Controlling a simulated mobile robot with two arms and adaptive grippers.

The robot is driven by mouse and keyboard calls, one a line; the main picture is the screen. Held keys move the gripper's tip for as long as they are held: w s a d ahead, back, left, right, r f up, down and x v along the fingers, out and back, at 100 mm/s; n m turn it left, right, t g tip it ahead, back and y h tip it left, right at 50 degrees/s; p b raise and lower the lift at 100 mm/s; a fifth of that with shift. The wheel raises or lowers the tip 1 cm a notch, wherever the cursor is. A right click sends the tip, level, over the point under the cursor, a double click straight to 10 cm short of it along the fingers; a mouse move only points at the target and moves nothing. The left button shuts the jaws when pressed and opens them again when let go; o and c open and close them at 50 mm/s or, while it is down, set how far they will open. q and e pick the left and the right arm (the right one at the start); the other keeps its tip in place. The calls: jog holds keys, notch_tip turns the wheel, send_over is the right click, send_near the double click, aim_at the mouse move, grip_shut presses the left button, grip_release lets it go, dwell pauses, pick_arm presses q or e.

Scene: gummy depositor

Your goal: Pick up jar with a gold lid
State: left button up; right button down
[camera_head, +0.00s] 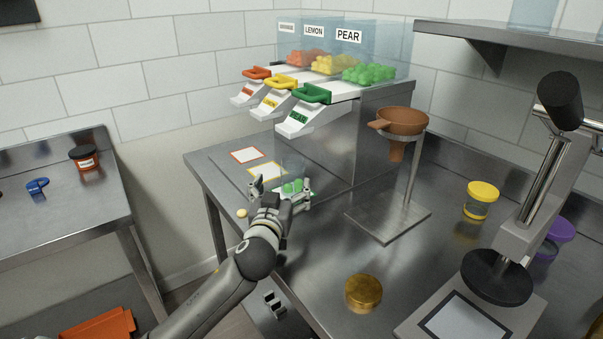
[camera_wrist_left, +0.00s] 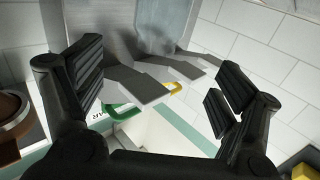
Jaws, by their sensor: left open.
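A jar with a shiny gold lid (camera_head: 363,292) stands on the steel table near its front edge, in the lower middle of the head view. I see it mostly from above, so its body is largely hidden under the lid. My left gripper (camera_head: 283,188) is open above the table's left part, up and left of the gold-lidded jar and well apart from it. In the left wrist view the two fingers (camera_wrist_left: 160,88) are spread wide with nothing held between them, and the gold-lidded jar does not show. My right gripper is not in view.
A brown funnel (camera_head: 403,121) on a stand, a yellow-lidded jar (camera_head: 481,192) and a lever press (camera_head: 497,278) stand to the right. Bare tabletop surrounds the gold lid.

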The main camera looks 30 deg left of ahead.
aim_at(290, 168)
pick_arm(q)
jog(key=shift+w, duration=0.6)
jog(key=x, duration=0.4)
jog(key=shift+a+r+p, duration=0.1)
jog(key=shift+a+p, duration=0.1)
jog(key=shift+p, duration=0.15)
jog(key=shift+w+a, duration=0.15)
jog(key=shift+w, duration=0.3)
jog(key=x, duration=0.2)
jog(key=p+x, duration=0.1)
jog(key=x, duration=0.1)
jog(key=shift+r, duration=0.2)
jog(key=shift+w+a+f, duration=0.1)
jog(key=shift+w, duration=0.35)
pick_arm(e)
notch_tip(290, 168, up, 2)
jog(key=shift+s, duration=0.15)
pick_arm(q)
jog(key=shift+c, duration=0.4)
